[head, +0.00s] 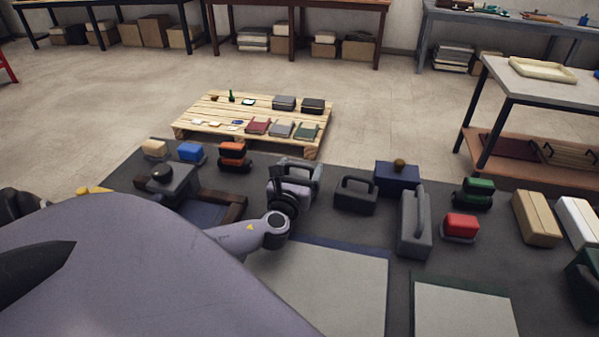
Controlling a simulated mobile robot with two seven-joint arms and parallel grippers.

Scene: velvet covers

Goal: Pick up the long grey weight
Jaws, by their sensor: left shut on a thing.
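My left gripper (288,192) is in the middle of the view, shut at a grey weight with a handle (308,171). The wrist and fingers hide much of this weight, and the exact grip on its handle is hard to see. It appears to be at the mat's level; I cannot tell if it is lifted. Another long grey weight with a tall handle (411,232) stands to the right, apart from the gripper. A darker handled weight (355,196) stands between them. My right gripper is not in view.
A dark mat (335,226) holds several blocks, including a red block (461,226), a blue box with a knob (397,178) and a tan box (536,217). A wooden pallet (183,132) with small items lies behind. A table (540,92) stands at right.

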